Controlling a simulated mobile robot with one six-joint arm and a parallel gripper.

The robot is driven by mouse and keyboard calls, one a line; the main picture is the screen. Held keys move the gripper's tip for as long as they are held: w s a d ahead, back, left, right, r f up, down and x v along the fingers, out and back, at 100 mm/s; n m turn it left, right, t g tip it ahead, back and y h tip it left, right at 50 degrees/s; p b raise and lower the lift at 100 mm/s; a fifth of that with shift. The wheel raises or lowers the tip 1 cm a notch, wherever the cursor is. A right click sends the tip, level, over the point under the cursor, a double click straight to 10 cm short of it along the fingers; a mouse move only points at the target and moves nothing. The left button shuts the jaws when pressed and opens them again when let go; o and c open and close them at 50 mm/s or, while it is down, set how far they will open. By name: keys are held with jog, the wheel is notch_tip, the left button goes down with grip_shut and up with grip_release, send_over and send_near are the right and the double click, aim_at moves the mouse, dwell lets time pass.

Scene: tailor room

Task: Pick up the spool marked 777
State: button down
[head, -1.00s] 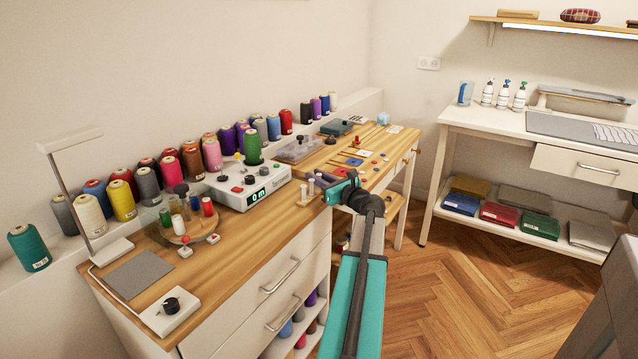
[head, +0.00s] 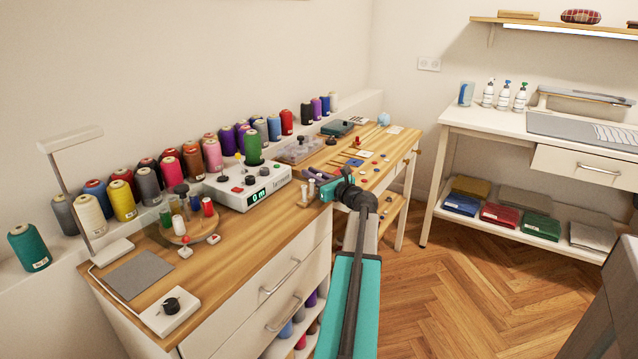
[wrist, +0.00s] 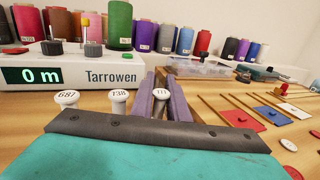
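In the wrist view, three small spools with pale round tops stand in a row beyond my gripper's dark edge: one marked 687 (wrist: 67,98), one marked 138 (wrist: 119,95), and one (wrist: 160,95) whose mark looks like 777 or 111, too small to be sure. My gripper (wrist: 161,94) has its two purple fingers apart, one on each side of the third spool's top. I cannot tell whether they touch it. The lower part of that spool is hidden. In the head view, my gripper (head: 318,178) is low over the table's front edge, by the small spools (head: 304,192).
A white Tarrowen counter box (head: 249,186) reading 0 m stands left of the gripper. Large thread cones (head: 212,153) line the wall behind. Flat cards and sticks (wrist: 245,112) lie to the right. A round spool stand (head: 184,236) is at the left.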

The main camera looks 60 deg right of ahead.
jog(key=shift+r, duration=0.15)
jog(key=shift+r, duration=0.6)
notch_tip(320, 180, up, 2)
jog(key=shift+p, duration=0.35)
jog(key=r+v, duration=0.1)
jog(key=v, duration=1.5)
jog(key=shift+s+d+r+p, duration=0.2)
jog(key=shift+d+p, duration=0.2)
